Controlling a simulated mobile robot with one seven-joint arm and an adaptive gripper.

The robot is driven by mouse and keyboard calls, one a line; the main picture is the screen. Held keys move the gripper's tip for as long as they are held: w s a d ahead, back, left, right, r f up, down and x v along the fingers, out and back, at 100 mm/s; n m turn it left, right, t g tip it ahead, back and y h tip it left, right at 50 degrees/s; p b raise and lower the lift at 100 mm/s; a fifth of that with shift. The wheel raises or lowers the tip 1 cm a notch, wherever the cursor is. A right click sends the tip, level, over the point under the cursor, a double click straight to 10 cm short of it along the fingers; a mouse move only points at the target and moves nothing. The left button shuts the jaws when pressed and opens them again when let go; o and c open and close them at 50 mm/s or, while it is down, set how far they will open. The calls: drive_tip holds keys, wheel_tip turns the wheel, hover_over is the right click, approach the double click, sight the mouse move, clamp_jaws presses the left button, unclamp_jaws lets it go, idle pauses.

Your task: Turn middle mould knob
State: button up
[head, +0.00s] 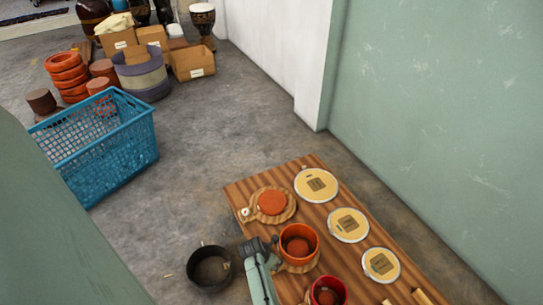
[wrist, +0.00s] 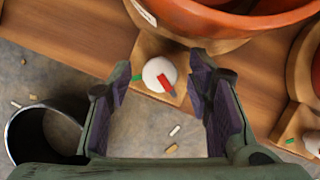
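The middle mould (head: 298,243) is an orange-red round pot on a wooden base on the striped table (head: 232,190). Its knob (wrist: 153,72) is white with a red pointer slanting down and to the right in the wrist view. A small green mark (wrist: 137,77) sits left of the knob on the wooden tab. My gripper (wrist: 161,80) is open, with one dark finger on each side of the knob. A gap shows between fingers and knob. In the head view my gripper (head: 260,246) is at the table's left edge and hides this knob.
Another mould (head: 271,202) with a white knob (head: 244,212) stands farther back, and a red pot (head: 327,290) nearer. Cream discs (head: 316,184) line the table's right side. A black bucket (head: 210,268) and blue crate (head: 110,145) stand on the floor at left.

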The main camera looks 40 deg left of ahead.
clamp_jaws()
idle(0.4)
drive_tip(key=shift+m, duration=0.3)
drive_tip(key=m+h, duration=0.1)
drive_tip(key=m, duration=0.2)
drive_tip(key=shift+a+h, duration=0.1)
drive_tip(key=shift+h, duration=0.2)
drive_tip(key=m+h, duration=0.1)
drive_tip(key=m, duration=0.3)
drive_tip(key=shift+w+a+g+b, duration=0.1)
drive_tip(key=shift+g+b, duration=0.25)
drive_tip(key=shift+g, duration=0.05)
drive_tip(key=m+g+h+b, duration=0.1)
drive_tip(key=m, duration=0.2)
drive_tip(key=shift+f+m, duration=0.1)
drive_tip(key=shift+m, duration=0.3)
drive_tip(key=m+g+b, duration=0.1)
drive_tip(key=m+b, duration=0.1)
drive_tip(key=m, duration=0.1)
drive_tip(key=shift+w+m+h, duration=0.1)
drive_tip(key=shift+m+h, duration=0.2)
drive_tip(key=shift+h, duration=0.1)
drive_tip(key=m+g+b, duration=0.1)
drive_tip(key=m, duration=0.2)
drive_tip(key=m+g+b, duration=0.1)
drive_tip(key=m+g, duration=0.1)
drive_tip(key=m, duration=0.1)
drive_tip(key=shift+w, duration=0.15)
drive_tip(key=shift+m+b, duration=0.3)
